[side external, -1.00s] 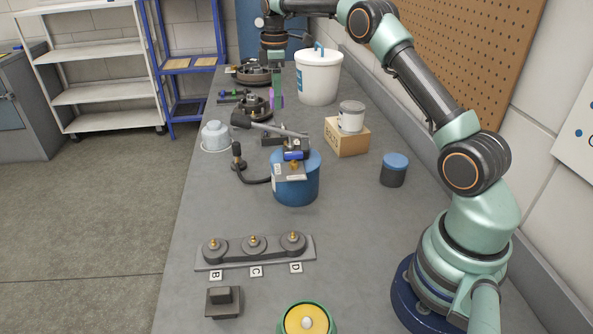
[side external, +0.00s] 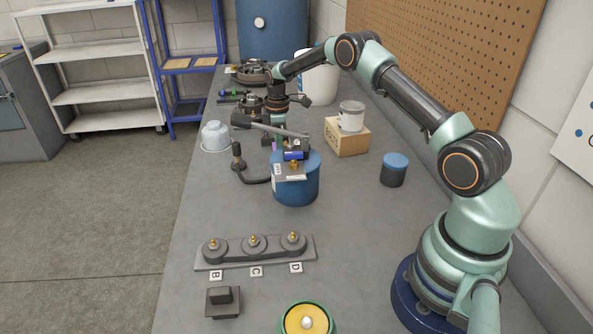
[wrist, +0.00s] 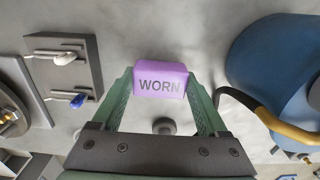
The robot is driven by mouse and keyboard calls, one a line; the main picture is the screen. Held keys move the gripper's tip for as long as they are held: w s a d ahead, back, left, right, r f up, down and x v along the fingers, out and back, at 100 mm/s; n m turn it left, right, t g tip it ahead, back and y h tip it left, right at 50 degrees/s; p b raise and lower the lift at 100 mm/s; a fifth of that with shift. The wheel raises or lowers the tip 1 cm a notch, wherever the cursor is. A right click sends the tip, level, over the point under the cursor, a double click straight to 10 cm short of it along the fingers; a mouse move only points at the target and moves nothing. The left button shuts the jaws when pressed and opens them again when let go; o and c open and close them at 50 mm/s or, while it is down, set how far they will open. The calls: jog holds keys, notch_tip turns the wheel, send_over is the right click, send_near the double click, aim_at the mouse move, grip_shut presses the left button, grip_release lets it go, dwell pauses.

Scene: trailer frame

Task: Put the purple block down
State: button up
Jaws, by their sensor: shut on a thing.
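The purple block (wrist: 160,80) has the word WORN on its face. In the wrist view it sits between the two green fingers of my gripper (wrist: 160,84), which is shut on it. In the side external view my gripper (side external: 277,128) is low behind the blue canister (side external: 296,188). Only a sliver of purple (side external: 274,146) shows there, and the rest of the block is hidden. I cannot tell whether the block touches the bench.
A grey plate with two small levers (wrist: 65,75) lies left of the block in the wrist view. A blue rounded body (wrist: 270,70) stands to the right. A cardboard box (side external: 346,140) bears a small tub. The front bench (side external: 370,235) has clear room.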

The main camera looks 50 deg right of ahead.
jog(key=shift+f, duration=0.6)
jog(key=shift+f, duration=0.1)
jog(key=o, duration=1.3)
